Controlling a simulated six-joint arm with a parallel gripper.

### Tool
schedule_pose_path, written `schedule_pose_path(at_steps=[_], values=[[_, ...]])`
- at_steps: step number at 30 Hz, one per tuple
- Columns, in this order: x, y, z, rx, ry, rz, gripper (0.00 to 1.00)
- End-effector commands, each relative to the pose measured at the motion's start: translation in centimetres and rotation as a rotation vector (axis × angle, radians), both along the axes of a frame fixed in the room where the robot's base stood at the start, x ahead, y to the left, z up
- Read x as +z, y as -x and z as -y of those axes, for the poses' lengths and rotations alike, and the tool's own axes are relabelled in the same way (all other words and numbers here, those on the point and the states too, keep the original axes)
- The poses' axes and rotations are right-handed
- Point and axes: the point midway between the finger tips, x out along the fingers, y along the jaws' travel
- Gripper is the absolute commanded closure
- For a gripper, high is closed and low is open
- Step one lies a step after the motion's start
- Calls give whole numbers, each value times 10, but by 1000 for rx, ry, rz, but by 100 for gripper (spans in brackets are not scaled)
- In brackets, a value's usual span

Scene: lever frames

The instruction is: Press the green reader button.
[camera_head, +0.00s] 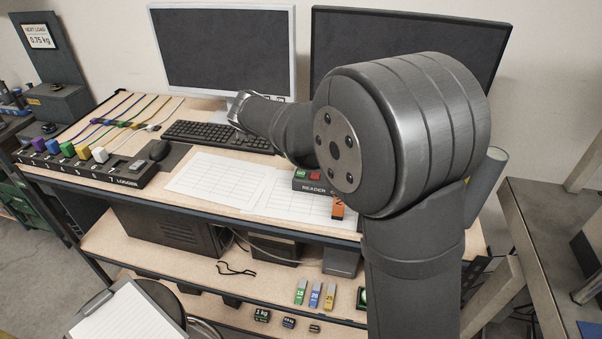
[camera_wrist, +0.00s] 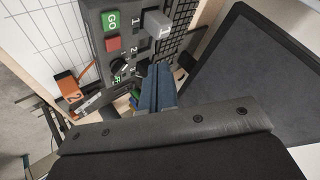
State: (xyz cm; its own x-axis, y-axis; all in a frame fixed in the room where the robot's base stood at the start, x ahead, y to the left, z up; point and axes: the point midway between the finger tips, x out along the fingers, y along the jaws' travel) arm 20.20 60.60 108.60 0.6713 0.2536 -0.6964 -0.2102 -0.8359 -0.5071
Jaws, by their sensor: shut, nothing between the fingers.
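The green button (camera_head: 302,173) sits on the reader (camera_head: 313,189), beside a red button (camera_head: 315,176); my arm covers the reader's right part in the head view. In the wrist view the green button (camera_wrist: 110,20), marked GO, is at the upper left of the dark panel, with the red button (camera_wrist: 113,43) below it. My gripper (camera_wrist: 161,68) is shut and empty. Its fingertips are right of and below the green button in the wrist view, apart from it in the picture; their height above the panel is unclear. In the head view I cannot make out the fingertips.
A light grey block (camera_wrist: 157,25) stands on the panel near the fingers. An orange tag (camera_head: 337,207) hangs at the reader's front. White sheets (camera_head: 215,177), a keyboard (camera_head: 218,136) and two monitors (camera_head: 225,50) are close by. A logger with coloured plugs (camera_head: 84,152) is at the left.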

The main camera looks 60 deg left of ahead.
Motion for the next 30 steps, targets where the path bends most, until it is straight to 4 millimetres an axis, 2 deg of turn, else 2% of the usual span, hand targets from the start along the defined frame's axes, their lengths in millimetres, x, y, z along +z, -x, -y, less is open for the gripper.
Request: schedule_pose_path(at_steps=[9,15,21,30], values=[[-46,0,0,1,4,-1,100],[-67,0,0,-1,1,0,100],[-75,0,0,0,1,-1,100],[-76,0,0,0,-1,-1,100]])
